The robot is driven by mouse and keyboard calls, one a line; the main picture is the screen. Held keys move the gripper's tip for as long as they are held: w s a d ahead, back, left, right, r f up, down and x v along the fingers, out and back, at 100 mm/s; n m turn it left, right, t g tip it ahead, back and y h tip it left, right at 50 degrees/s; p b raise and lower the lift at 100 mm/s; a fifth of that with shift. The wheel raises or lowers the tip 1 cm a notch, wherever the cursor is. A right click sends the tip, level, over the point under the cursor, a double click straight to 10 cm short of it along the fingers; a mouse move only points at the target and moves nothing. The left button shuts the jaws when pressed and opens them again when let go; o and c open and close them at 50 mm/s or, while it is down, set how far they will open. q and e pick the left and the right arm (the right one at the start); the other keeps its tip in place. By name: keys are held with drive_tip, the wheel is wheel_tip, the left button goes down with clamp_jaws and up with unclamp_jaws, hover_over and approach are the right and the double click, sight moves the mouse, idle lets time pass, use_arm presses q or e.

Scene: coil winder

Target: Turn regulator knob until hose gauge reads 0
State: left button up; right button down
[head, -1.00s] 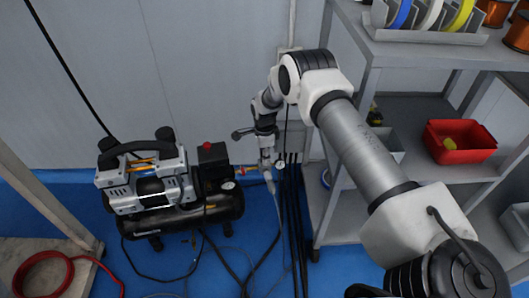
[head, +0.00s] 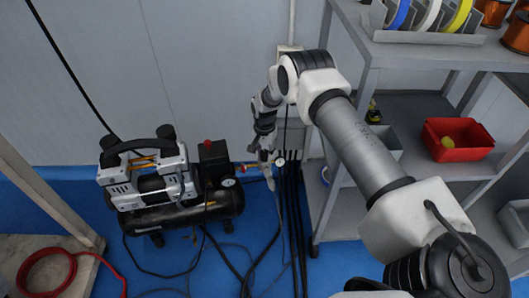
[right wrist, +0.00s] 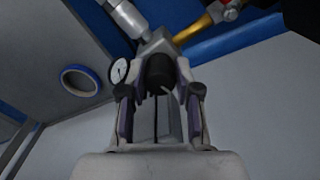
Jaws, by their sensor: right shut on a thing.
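The regulator's dark knob (right wrist: 160,72) sits between the fingers of my right gripper (right wrist: 161,84), which is shut on it. In the head view my right gripper (head: 263,143) is small and points down at the regulator (head: 267,167), with the knob hidden by the fingers. The hose gauge (right wrist: 119,71) is a white round dial left of the knob in the right wrist view. It also shows in the head view (head: 279,162). Its needle is too small to read. My left gripper is not in view.
The air compressor (head: 152,185) stands left of the regulator on the blue floor. Dark hoses (head: 292,225) hang and trail below it. A grey shelf rack (head: 340,120) with a red bin (head: 470,133) stands close on the right. A blue tape roll (right wrist: 80,80) shows in the wrist view.

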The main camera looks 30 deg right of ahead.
drive_tip(key=n, duration=0.3)
drive_tip(key=shift+n, duration=0.4)
drive_tip(key=n, duration=0.3)
drive_tip(key=shift+n+b, duration=0.3)
drive_tip(key=shift+b, duration=0.05)
drive_tip(key=n, duration=0.3)
drive_tip(key=shift+n, duration=0.3)
drive_tip(key=n+b, duration=0.1)
drive_tip(key=n, duration=0.3)
drive_tip(key=shift+n, duration=0.3)
drive_tip(key=n, duration=0.3)
drive_tip(key=shift+n+b, duration=0.3)
drive_tip(key=shift+b, duration=0.05)
drive_tip(key=n, duration=0.4)
drive_tip(key=shift+f+b, duration=0.1)
drive_tip(key=shift+b, duration=0.25)
drive_tip(key=n, duration=0.5)
drive_tip(key=shift+b, duration=0.4)
drive_tip(key=shift+n, duration=1.7)
